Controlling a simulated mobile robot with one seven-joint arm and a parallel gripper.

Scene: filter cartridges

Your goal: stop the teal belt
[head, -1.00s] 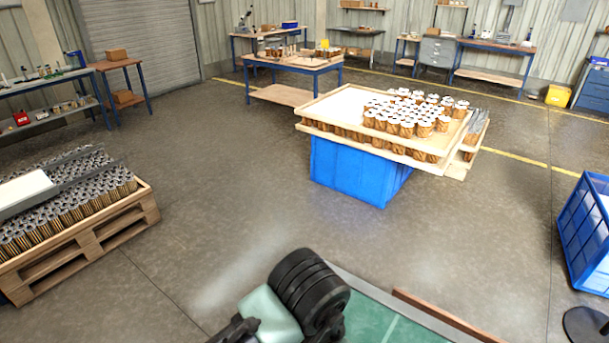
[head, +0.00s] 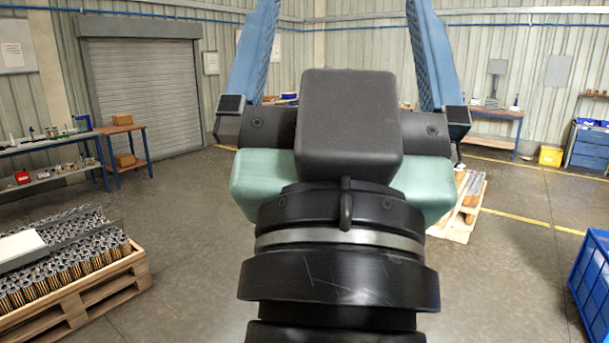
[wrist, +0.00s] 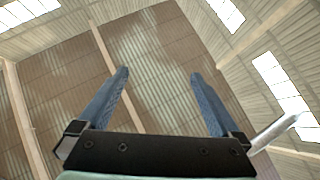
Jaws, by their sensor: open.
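My gripper (head: 342,20) fills the middle of the head view, raised and pointing up, with its two blue fingers spread wide apart. The fingertips run out at the top edge of that view. In the wrist view my gripper (wrist: 160,72) is open and empty, with only the roof and walls behind it. No teal belt shows in either current view, and no stop control for one can be made out. My gripper and wrist hide the middle of the room.
A wooden pallet (head: 92,297) packed with filter cartridges stands at the left. A blue crate (head: 592,280) is at the right edge. A bench (head: 50,150) with a small wooden table (head: 125,135) stands back left. Bare floor (head: 190,215) lies between.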

